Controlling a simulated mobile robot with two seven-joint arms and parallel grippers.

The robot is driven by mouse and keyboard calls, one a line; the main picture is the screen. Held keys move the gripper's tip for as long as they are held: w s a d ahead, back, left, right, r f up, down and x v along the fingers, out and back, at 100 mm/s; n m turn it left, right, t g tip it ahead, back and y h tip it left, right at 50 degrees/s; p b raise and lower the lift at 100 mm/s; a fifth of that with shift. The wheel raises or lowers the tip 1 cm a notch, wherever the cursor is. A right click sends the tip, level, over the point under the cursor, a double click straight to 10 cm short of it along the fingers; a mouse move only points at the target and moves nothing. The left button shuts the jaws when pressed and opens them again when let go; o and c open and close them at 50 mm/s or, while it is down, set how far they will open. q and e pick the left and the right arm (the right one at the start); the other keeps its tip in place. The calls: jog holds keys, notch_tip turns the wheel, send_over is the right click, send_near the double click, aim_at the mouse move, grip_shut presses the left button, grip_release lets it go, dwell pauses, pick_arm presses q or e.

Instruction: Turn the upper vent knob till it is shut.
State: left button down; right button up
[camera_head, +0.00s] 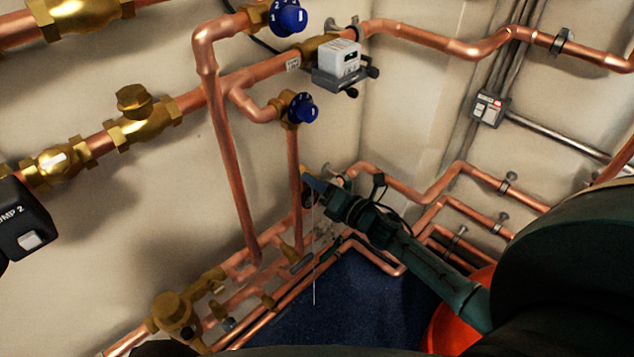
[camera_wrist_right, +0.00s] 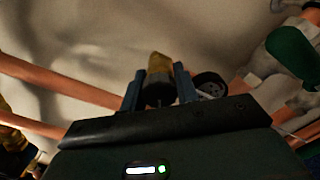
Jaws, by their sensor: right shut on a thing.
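My right gripper (camera_head: 311,186) reaches in from the right, low against the wall beside a vertical copper pipe. In the right wrist view, its two blue-grey fingers (camera_wrist_right: 159,88) are shut on a small dark knob (camera_wrist_right: 158,95) with a brass body (camera_wrist_right: 158,64) beyond it. This looks like the vent knob. In the head view the gripper mostly hides it, and its turn angle cannot be read. My left gripper is not in view.
A round black part (camera_wrist_right: 209,85) sits close to the right finger in the wrist view. Two blue knobs (camera_head: 302,109) (camera_head: 288,17) and a grey-white meter box (camera_head: 340,62) are above the gripper. Copper pipes (camera_head: 232,170) crowd the wall. A black pump box (camera_head: 22,222) is at left.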

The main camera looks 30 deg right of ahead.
jog(key=shift+m, duration=0.3)
pick_arm(q)
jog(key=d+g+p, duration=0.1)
jog(key=p, duration=0.2)
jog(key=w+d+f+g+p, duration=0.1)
jog(key=p, duration=0.2)
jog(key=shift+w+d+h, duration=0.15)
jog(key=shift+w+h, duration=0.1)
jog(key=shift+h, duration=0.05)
pick_arm(e)
jog(key=m, duration=2.3)
jog(key=shift+d+r+m, duration=0.1)
jog(key=shift+r+m, duration=0.05)
jog(key=shift+m, duration=0.15)
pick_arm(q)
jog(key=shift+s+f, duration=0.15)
